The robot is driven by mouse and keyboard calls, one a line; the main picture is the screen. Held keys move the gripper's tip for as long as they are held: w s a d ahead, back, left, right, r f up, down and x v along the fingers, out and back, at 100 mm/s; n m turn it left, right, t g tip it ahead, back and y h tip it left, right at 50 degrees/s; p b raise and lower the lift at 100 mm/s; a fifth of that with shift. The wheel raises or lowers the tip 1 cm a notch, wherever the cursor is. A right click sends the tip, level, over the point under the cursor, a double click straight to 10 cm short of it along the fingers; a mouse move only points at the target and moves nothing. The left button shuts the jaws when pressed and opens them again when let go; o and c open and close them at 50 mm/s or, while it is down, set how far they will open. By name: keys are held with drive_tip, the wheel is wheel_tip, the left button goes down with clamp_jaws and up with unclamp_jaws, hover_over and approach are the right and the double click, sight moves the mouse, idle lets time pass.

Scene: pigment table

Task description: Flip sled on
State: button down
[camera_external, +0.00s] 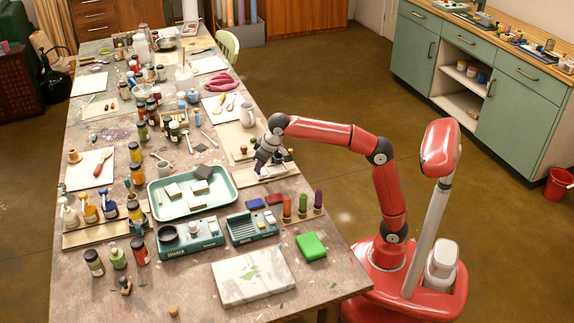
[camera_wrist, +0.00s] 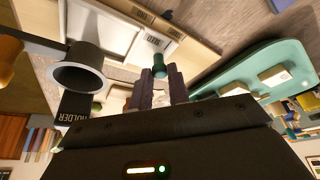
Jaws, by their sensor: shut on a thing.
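My gripper (camera_external: 266,152) is at the right side of the table, low over a wooden board (camera_external: 282,175) with a pale block on it. In the wrist view the two dark fingers (camera_wrist: 161,85) are close together on a small dark-green knob-like piece (camera_wrist: 160,68). The lower part of this piece is hidden between the fingers. A pale, flat-sided unit (camera_wrist: 105,30) lies just beyond the fingers in the wrist view.
A dark ring-shaped cup marked HOLDER (camera_wrist: 78,75) is close by at left in the wrist view. A teal tray (camera_external: 155,198) with pale blocks stands left of my gripper. Teal devices (camera_external: 205,246) and a green block (camera_external: 311,246) are nearer the front. Bottles crowd the left.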

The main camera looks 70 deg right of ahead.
drive_tip(key=c, duration=1.3)
unclamp_jaws()
drive_tip(key=shift+c, duration=0.2)
drive_tip(key=p+v, duration=0.2)
drive_tip(key=v, duration=0.6)
drive_tip(key=shift+f, duration=0.1)
drive_tip(key=shift+c, duration=0.5)
